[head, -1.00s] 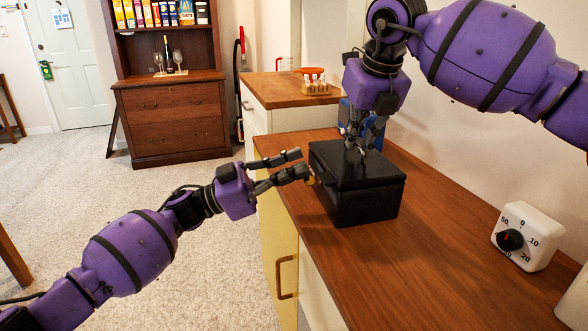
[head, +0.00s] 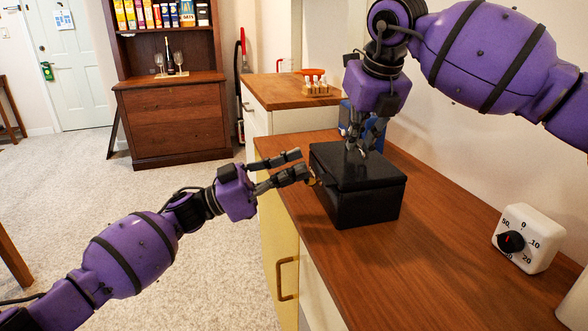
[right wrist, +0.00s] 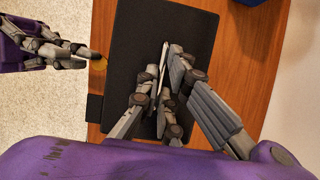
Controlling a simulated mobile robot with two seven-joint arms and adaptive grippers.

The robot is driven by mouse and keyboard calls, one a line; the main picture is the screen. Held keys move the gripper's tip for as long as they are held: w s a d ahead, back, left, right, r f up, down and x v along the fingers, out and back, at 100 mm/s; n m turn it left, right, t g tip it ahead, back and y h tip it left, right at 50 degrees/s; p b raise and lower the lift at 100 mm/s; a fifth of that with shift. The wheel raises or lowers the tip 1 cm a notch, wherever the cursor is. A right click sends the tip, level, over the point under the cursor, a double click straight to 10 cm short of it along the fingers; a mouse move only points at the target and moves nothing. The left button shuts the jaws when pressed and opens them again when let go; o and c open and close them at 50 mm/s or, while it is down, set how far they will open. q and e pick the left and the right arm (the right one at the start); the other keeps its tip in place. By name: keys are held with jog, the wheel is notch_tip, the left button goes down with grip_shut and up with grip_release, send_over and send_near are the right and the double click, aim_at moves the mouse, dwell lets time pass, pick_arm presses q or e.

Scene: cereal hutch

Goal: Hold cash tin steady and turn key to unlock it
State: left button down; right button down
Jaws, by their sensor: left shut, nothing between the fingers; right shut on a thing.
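The black cash tin (head: 360,207) stands on the wooden counter, lid down. My right gripper (head: 361,146) is above it, shut on the thin handle on its lid; the right wrist view shows a pale strip (right wrist: 163,65) between the fingers. My left gripper (head: 305,164) is at the tin's left side, shut with nothing between its fingers. The small gold key (head: 313,182) shows at its fingertips against that side. The keyhole is hidden.
A white dial timer (head: 528,239) stands on the counter (head: 440,265) at the right. A blue object (head: 346,117) is behind the tin, by the wall. A rack with red-orange tops (head: 314,82) stands on the farther counter. The counter in front of the tin is clear.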

pick_arm(q)
jog(key=shift+w+r, duration=0.1)
jog(key=shift+r, duration=0.05)
dwell(0.7)
jog(key=s+a, duration=0.1)
jog(key=a, duration=0.8)
jog(key=shift+s+a+r, duration=0.2)
jog(key=shift+s, duration=0.15)
pick_arm(e)
jog(key=c, duration=1.9)
grip_release()
jog(key=shift+o, duration=0.2)
